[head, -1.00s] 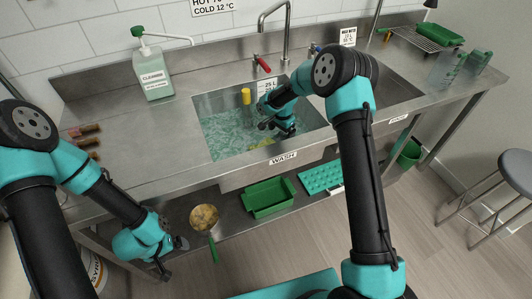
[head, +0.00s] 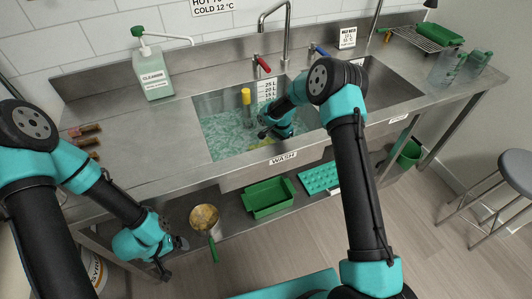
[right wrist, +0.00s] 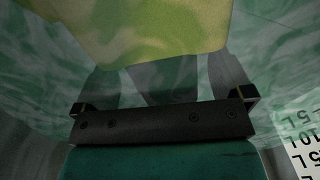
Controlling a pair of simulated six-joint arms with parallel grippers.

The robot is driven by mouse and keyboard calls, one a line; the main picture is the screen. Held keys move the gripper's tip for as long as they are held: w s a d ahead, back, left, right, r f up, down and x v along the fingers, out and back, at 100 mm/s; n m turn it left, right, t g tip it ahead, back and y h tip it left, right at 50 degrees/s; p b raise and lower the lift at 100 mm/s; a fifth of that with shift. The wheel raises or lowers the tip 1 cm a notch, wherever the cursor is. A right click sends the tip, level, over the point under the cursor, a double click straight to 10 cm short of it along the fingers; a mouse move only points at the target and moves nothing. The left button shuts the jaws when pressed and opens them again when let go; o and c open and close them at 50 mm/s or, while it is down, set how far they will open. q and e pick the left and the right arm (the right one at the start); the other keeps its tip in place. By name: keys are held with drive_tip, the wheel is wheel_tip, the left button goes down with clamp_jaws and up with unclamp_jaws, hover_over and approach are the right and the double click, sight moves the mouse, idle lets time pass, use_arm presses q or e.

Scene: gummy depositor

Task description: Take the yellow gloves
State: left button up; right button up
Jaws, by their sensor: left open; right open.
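A yellow, soft-looking shape, apparently the yellow gloves (right wrist: 150,35), fills the top of the right wrist view, partly veiled by green, foamy water. My right gripper (right wrist: 164,101) is open, its two fingertips wide apart just short of the yellow shape, with nothing between them. In the head view my right gripper (head: 272,132) reaches down into the wash basin (head: 222,156), and its tips are hard to make out. My left gripper (head: 170,258) is open and empty, low in front of the counter at the left.
A yellow upright cylinder (head: 246,97) and a litre scale (head: 266,90) stand in the basin. The tap (head: 287,40) rises behind it. A cleaner bottle (head: 154,75) is on the counter. A pan (head: 204,218) and green tray (head: 268,198) lie on the lower shelf.

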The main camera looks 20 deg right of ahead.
drive_tip(key=c, duration=1.1)
drive_tip(key=shift+o, duration=0.2)
drive_tip(key=shift+r, duration=0.15)
wheel_tip(320, 180, up, 28)
drive_tip(key=o, duration=0.3)
drive_tip(key=c, duration=0.6)
